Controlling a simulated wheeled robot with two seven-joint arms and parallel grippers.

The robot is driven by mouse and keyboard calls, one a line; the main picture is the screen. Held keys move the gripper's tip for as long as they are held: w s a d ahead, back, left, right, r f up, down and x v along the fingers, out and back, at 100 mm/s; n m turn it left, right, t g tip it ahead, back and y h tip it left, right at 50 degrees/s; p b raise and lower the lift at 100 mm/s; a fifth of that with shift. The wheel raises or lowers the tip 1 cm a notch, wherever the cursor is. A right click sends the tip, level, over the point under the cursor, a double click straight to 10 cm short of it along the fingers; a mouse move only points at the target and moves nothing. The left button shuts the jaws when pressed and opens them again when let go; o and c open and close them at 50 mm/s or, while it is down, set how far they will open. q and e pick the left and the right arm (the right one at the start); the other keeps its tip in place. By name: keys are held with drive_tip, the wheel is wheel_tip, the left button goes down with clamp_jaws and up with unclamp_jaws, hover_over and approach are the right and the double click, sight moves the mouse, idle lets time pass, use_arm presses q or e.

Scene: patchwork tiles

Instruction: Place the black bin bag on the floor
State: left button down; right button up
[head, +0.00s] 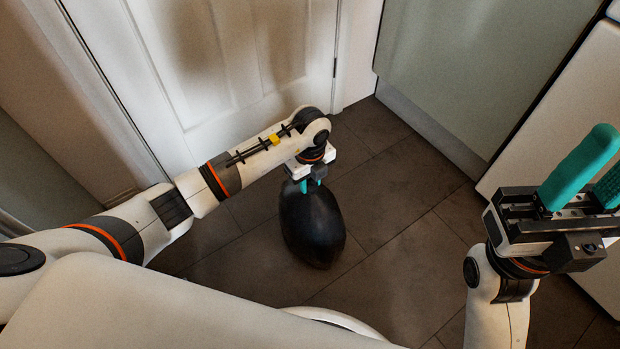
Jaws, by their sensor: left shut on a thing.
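The black bin bag (313,228) is a dark, rounded, full-looking bag below my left gripper. My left gripper (310,185) points down and is shut on the top of the bag, with its teal fingers at the bag's neck. I cannot tell whether the bag's underside touches the floor (395,215). My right gripper (592,178) is raised at the right side of the head view, with its teal fingers pointing up and apart, and nothing between them.
A white panelled door (235,60) stands behind my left arm. A pale green panel (480,60) is at the back right, and a white unit (575,105) stands at the right edge. Dark floor tiles are clear to the right of the bag.

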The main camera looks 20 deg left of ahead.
use_arm(q)
drive_tip(key=c, duration=1)
unclamp_jaws()
drive_tip(key=shift+c, duration=0.2)
